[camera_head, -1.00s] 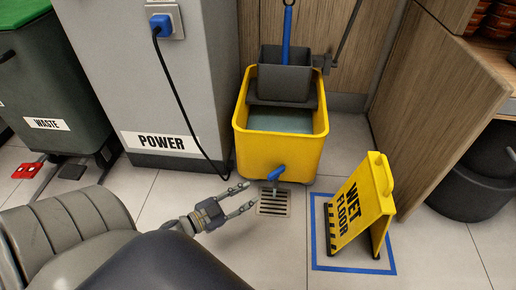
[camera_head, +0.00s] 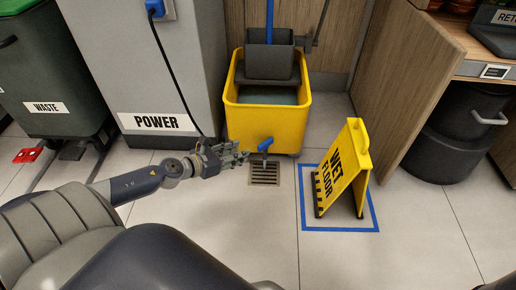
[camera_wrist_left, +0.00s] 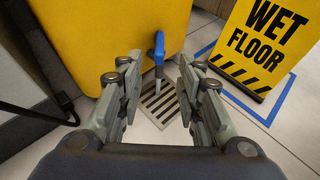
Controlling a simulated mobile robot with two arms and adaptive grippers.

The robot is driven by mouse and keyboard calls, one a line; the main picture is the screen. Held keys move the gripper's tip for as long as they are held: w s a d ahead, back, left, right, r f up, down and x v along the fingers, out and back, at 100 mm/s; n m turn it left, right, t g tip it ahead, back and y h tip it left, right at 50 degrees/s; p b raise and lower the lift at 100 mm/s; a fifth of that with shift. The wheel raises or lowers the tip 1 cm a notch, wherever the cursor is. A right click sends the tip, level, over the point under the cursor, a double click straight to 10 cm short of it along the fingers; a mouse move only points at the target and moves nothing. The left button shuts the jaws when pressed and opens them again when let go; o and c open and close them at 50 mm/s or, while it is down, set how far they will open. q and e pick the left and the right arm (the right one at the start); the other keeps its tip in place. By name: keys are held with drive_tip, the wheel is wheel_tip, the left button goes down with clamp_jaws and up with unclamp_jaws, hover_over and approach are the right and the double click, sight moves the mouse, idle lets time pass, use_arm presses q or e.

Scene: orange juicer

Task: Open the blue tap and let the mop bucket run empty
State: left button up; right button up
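The yellow mop bucket (camera_head: 265,126) stands against the wooden panel, with grey-blue water (camera_head: 268,97) showing inside. Its blue tap (camera_head: 266,144) is low on the front, above a floor drain (camera_head: 264,173). The tap handle also shows in the left wrist view (camera_wrist_left: 159,46), roughly upright. My left gripper (camera_head: 243,156) is just left of the tap in the head view. In the left wrist view my gripper (camera_wrist_left: 158,70) is open and empty, its fingers apart with the tap ahead between them. I cannot tell whether they touch it. My right gripper is not in view.
A yellow wet floor sign (camera_head: 343,166) stands in a blue taped square (camera_head: 341,229) right of the drain. A grey power cabinet (camera_head: 150,75) with a hanging cable is left of the bucket. A green waste bin (camera_head: 50,80) is farther left. The front floor is clear.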

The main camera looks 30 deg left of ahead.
sight(261, 145)
use_arm(q)
drive_tip(key=shift+b+x, duration=1.3)
drive_tip(key=shift+x, duration=3.95)
drive_tip(key=shift+c, duration=0.3)
clamp_jaws()
